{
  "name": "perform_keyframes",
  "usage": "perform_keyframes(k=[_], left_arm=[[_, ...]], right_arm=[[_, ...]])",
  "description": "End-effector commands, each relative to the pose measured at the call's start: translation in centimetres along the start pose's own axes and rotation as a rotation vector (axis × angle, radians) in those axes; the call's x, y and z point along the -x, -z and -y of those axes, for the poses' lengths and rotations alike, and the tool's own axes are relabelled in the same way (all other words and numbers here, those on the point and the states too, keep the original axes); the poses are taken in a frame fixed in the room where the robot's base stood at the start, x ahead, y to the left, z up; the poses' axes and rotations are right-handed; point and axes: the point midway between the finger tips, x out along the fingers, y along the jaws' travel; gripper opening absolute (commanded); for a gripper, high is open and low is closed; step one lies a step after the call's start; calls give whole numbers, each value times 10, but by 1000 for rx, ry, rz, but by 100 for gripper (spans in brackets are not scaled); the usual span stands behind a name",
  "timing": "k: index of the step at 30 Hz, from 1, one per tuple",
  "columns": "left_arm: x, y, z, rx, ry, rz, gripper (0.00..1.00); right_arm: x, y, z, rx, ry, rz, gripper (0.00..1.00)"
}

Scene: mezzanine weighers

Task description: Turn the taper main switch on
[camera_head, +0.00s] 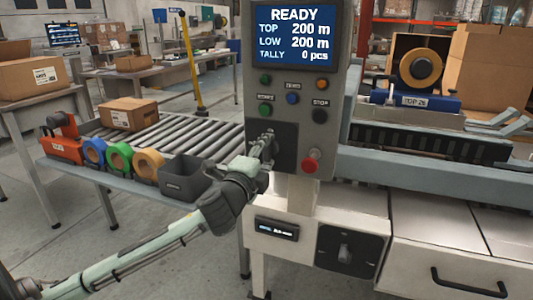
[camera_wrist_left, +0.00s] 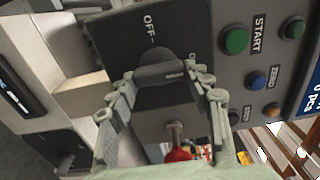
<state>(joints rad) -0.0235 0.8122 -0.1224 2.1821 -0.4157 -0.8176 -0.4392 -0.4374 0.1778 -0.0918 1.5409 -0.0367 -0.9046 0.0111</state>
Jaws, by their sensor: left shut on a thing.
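The main switch is a dark rotary knob (camera_wrist_left: 155,62) on a black plate (camera_wrist_left: 191,25) of the grey control panel (camera_head: 338,109). OFF is printed beside it in the left wrist view; a second label is mostly hidden by my finger. My left gripper (camera_wrist_left: 162,84) has its fingers on both sides of the knob, shut on it. In the head view the gripper (camera_head: 268,143) is against the black plate (camera_head: 287,132) and hides the knob. I cannot tell exactly which mark the knob points to. The screen (camera_head: 294,36) above is lit and reads READY. My right gripper is not in view.
A red mushroom button (camera_head: 310,162) sits close beside the gripper, with green START (camera_head: 265,109) and black STOP (camera_head: 320,115) buttons above. Another rotary switch (camera_head: 345,250) is on the lower cabinet. A roller conveyor (camera_head: 190,136) with tape rolls and a grey bin (camera_head: 186,180) lies left.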

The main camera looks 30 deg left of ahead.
Motion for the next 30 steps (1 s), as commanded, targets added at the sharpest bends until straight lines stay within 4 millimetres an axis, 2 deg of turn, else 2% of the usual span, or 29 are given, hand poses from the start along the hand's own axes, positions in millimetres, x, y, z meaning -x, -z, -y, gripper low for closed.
perform_keyframes(k=[11, 12, 16, 26, 30], left_arm=[[0, 0, 0, -8, -1, 1, 21], [0, 0, 0, -8, 0, 1, 55], [0, 0, 0, -7, 0, 1, 71], [2, 0, 0, -5, -1, 0, 71], [16, 0, -2, -5, -2, -2, 71]], right_arm=[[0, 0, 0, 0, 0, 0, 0], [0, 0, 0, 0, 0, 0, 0], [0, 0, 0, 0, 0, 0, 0], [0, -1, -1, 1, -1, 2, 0], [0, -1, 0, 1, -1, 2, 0]])
